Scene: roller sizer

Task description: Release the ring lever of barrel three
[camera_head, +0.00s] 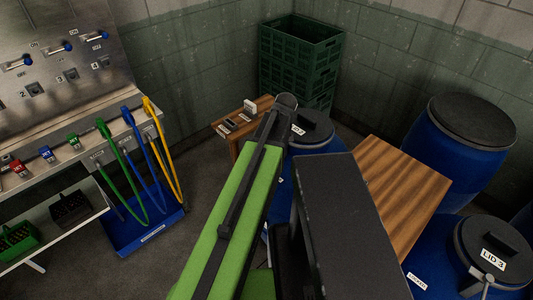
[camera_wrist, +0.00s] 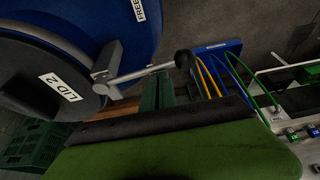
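Barrel three stands at the lower right of the head view, its dark lid marked LID 3 (camera_head: 494,259). A pale metal ring lever (camera_head: 484,283) shows at the lid's near rim, partly cut off by the frame's bottom edge. In the wrist view I see instead the lid marked LID 2 (camera_wrist: 60,87) on a blue barrel (camera_wrist: 120,22), with a grey ring lever (camera_wrist: 145,73) ending in a black knob. My gripper (camera_wrist: 158,82) seems to show as two narrow dark green fingers below that lever, apart from it. Their opening is unclear. My arm hides it in the head view.
A wooden surface (camera_head: 400,185) lies between the barrels. Another blue barrel (camera_head: 450,160) stands at the back right. Green crates (camera_head: 300,50) are stacked in the corner.

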